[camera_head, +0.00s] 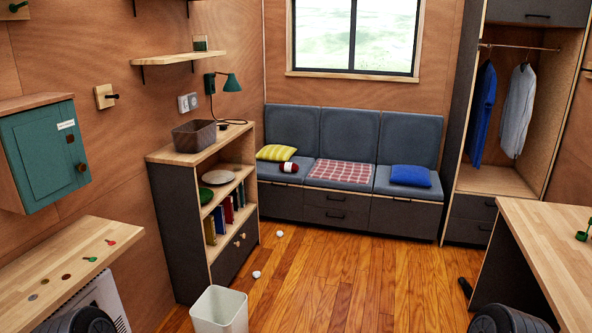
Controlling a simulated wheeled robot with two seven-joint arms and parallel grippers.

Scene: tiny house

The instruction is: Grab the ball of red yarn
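The ball of red yarn (289,167) is a small dark red bundle with a pale band. It lies on the left part of the grey bench sofa (320,198), in front of the yellow striped pillow (276,153) and beside the red checked cloth (345,173). It is across the room, and nothing covers it. Neither of my grippers is in view. Only dark rounded parts, which look like my arms, show at the bottom left and bottom right corners.
A wooden shelf unit (203,158) stands left of the sofa. A white bin (219,310) and small white crumpled bits (256,274) are on the floor. A wooden counter (545,240) is at right, a wall ledge (60,262) at left. The middle floor is largely clear.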

